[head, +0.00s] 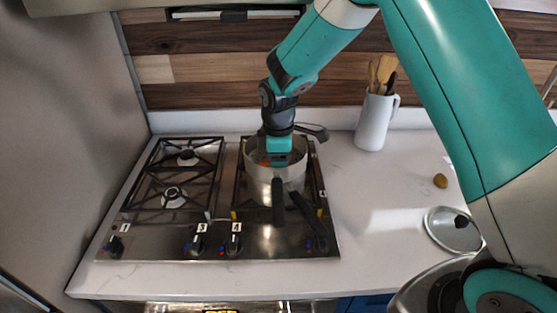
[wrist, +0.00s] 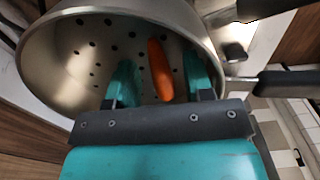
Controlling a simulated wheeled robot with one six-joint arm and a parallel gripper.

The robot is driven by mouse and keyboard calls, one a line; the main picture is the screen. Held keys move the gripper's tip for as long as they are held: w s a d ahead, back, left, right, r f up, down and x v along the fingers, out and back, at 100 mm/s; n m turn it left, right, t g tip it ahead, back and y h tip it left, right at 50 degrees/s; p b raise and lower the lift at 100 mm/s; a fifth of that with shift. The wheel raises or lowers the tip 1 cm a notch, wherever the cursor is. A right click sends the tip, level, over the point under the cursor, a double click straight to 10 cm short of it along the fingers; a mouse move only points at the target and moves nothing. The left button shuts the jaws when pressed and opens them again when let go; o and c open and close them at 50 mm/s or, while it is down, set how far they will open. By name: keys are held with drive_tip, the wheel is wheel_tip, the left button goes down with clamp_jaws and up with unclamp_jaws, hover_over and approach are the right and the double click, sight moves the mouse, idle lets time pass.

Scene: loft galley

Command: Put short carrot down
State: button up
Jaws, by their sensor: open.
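The short carrot (wrist: 160,72) is orange and lies inside a metal pot with a perforated inner surface (wrist: 75,60). In the head view the pot (head: 262,187) stands on the right side of the cooktop, and a speck of orange shows inside it. My gripper (head: 277,160) reaches down into the pot from above. In the wrist view its two teal fingers (wrist: 159,84) are apart, one on each side of the carrot, with gaps between. The carrot's lower end is close to the gripper's dark palm edge.
Dark pan handles (head: 279,203) stick out at the pot's front. A white jug of utensils (head: 373,121) stands behind right. A glass lid (head: 444,236) and a small brown item (head: 440,181) lie on the right counter. The left burners (head: 174,196) are empty.

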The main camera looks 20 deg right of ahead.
wheel_tip(320, 180, up, 8)
drive_tip(key=shift+f+b, duration=0.25)
drive_tip(key=shift+b, duration=0.85)
drive_tip(key=s+a+r+m+y, duration=0.1)
drive_tip(key=s+r+m, duration=0.1)
drive_tip(key=s, duration=0.7)
drive_tip(key=s+a+r+m+y, duration=0.1)
drive_tip(key=s+a+r+m, duration=0.1)
drive_tip(key=s, duration=0.8)
drive_tip(key=s+a+r+m+y, duration=0.1)
drive_tip(key=s+r+m+y, duration=0.1)
drive_tip(key=s, duration=0.7)
wheel_tip(320, 180, up, 3)
drive_tip(key=shift+s+a+f+m, duration=0.2)
drive_tip(key=shift+m, duration=0.5)
wheel_tip(320, 180, down, 3)
drive_tip(key=b, duration=0.3)
drive_tip(key=shift+f, duration=0.2)
drive_tip(key=shift+r, duration=0.2)
drive_tip(key=shift+c, duration=0.4)
